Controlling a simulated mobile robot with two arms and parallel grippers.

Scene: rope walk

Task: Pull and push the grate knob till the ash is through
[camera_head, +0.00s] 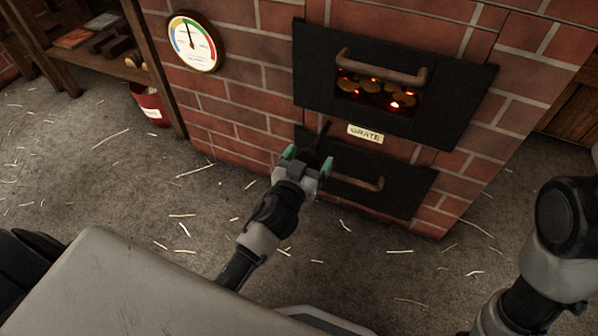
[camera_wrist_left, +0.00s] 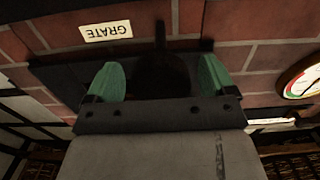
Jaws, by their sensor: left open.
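The grate knob (camera_wrist_left: 163,74) is dark and round, on a dark rod, in the left wrist view. It sits between the two green fingertips of my left gripper (camera_wrist_left: 161,78), with gaps that are hard to judge in the shade. In the head view my left gripper (camera_head: 308,161) is open at the brick stove, just left of the GRATE label (camera_head: 365,134). The dark knob and rod (camera_head: 322,134) show there partly behind the fingers. Embers and lumps of ash (camera_head: 376,92) glow through the upper door's opening. My right gripper is out of view.
The upper door handle (camera_head: 382,68) is above the gripper, and the lower door handle (camera_head: 358,182) is close to its right. A round gauge (camera_head: 193,42) hangs on the bricks. A red bucket (camera_head: 149,104) stands by the shelf. The straw-strewn floor is open.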

